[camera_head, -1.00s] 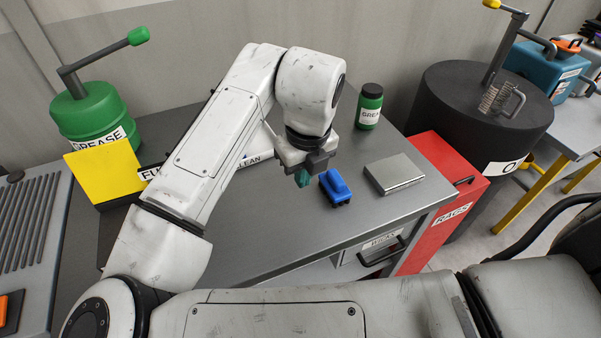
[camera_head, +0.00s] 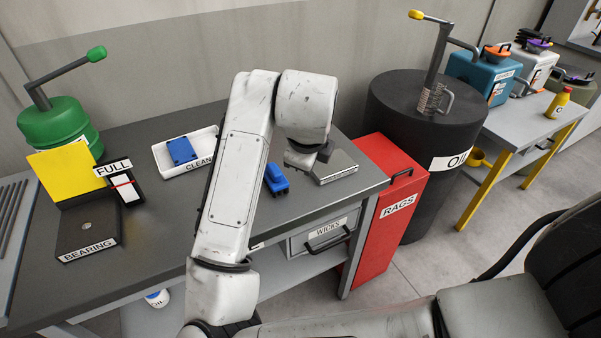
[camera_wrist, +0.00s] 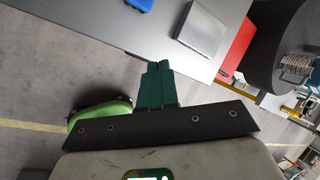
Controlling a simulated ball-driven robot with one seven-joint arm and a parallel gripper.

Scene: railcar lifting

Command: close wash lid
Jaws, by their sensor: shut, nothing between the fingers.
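No label reading "wash" is legible, so I cannot tell which lid is the wash lid. At the back right stand a teal container (camera_head: 482,72) with an orange top (camera_head: 496,52), a white container (camera_head: 538,62) with a purple-and-black top, and an olive container (camera_head: 577,88) with a purple top. Their labels are too small to read. In the wrist view, my gripper (camera_wrist: 158,66) has its teal fingers together and empty, seen past the bench edge above the floor. In the head view, its fingers are hidden by my arm, near a flat metal box (camera_head: 336,166).
The grey bench (camera_head: 150,245) holds a blue block (camera_head: 276,179) and a white CLEAN tray (camera_head: 160,157). A red RAGS bin (camera_head: 385,205) and black oil drum (camera_head: 408,125) stand between it and the right-hand table (camera_head: 525,120). A yellow bottle (camera_head: 557,102) stands on that table.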

